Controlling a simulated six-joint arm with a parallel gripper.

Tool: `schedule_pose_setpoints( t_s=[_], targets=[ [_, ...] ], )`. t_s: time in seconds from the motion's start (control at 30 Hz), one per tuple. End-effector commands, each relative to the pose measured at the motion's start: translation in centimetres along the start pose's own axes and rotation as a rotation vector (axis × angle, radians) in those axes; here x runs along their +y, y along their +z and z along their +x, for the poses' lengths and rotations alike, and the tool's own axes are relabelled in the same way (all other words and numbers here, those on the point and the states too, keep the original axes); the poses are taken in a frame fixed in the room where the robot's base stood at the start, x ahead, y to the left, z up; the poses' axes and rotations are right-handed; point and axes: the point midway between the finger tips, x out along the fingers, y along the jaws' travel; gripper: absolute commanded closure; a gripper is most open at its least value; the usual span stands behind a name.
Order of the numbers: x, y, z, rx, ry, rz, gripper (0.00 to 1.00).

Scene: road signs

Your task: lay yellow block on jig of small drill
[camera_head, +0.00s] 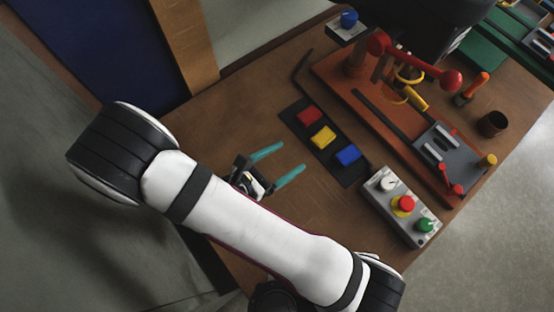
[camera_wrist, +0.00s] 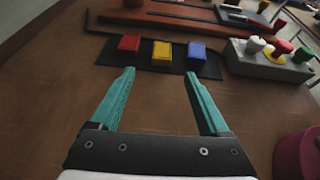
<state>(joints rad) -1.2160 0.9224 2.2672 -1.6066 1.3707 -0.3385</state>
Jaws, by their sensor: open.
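The yellow block (camera_head: 323,136) lies on a dark mat (camera_head: 345,177), between a red block (camera_head: 310,116) and a blue block (camera_head: 347,154). In the wrist view the yellow block (camera_wrist: 162,51) is ahead of my gripper, between the fingers' lines. My gripper (camera_head: 288,162) has teal fingers, is open and empty, and is apart from the mat. The drill (camera_head: 407,70) stands on a red-brown base at the back, its upper part dark. A grey plate with pale bars (camera_head: 446,160), possibly the jig, is at the base's near right end.
A grey control box (camera_head: 401,207) with a dial and red and green buttons stands right of the mat. A dark cup (camera_head: 492,124) and an orange-handled tool (camera_head: 472,88) are beyond the drill base. Bare table lies between my gripper and the mat.

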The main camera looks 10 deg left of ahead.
Motion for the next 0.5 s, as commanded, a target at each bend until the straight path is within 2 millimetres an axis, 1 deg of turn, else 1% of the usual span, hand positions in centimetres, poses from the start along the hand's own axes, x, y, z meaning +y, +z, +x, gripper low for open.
schedule_pose_setpoints(
  t_s=[0.03,0.13,0.23,0.33,0.37,0.43,0.47,0.5],
  targets=[
    [0.1,0.0,-1.0,0.001,0.005,0.001,0.2],
    [0.1,0.0,-2.2,-0.001,0.002,0.0,0.2],
    [0.0,0.0,-2.8,-0.001,0.0,0.0,0.2],
    [-0.1,0.2,-2.8,0.002,-0.011,0.011,0.2],
    [-0.4,0.6,-2.6,0.008,-0.034,0.037,0.2],
    [-1.7,2.7,-1.9,0.038,-0.151,0.177,0.2],
    [-2.8,4.1,-1.6,0.057,-0.234,0.276,0.2],
    [-4.7,6.0,-1.2,0.085,-0.371,0.438,0.2]
  ],
)
